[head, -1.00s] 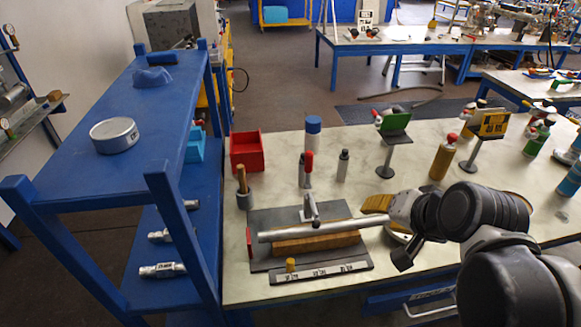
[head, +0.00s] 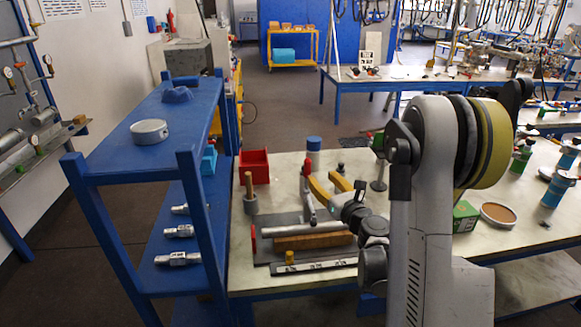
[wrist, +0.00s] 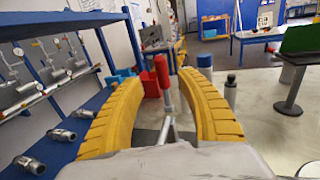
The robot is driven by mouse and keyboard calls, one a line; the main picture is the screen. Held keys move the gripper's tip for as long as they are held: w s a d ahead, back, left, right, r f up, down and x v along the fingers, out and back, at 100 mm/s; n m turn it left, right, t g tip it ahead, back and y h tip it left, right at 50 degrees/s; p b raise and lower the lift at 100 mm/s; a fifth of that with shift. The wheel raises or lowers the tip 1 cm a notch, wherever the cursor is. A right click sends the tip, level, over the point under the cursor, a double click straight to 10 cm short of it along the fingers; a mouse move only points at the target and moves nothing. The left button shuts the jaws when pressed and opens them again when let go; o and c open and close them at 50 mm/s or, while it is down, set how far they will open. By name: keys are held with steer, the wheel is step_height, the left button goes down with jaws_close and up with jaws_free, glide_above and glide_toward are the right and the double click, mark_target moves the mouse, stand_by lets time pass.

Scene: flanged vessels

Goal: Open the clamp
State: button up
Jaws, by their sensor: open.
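The clamp (head: 308,204) is a metal toggle clamp with a red-gripped handle (head: 307,168) standing upright. It is fixed on a grey base plate and sits over a metal pipe (head: 284,231) lying on a wooden block (head: 315,241). My gripper (head: 322,177) has two curved yellow fingers, spread apart and empty, just right of the handle in the head view. In the wrist view, the red handle (wrist: 162,72) stands between my gripper's fingertips (wrist: 155,78), appearing ahead of them; contact is not visible. The clamp's lower part is partly hidden there by my gripper's body.
A blue shelf (head: 190,215) with metal fittings stands left of the bench. A wooden-handled tool in a holder (head: 250,200), a red bin (head: 254,166) and a blue-capped bottle (head: 313,152) are close to the clamp. A green-topped stand (wrist: 292,85) is to the right.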

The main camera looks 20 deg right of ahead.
mark_target(310, 164)
steer(key=w+b, duration=0.2)
steer(key=w, duration=0.8)
steer(key=shift+w+d, duration=0.15)
steer(key=shift+w, duration=0.05)
jaws_close()
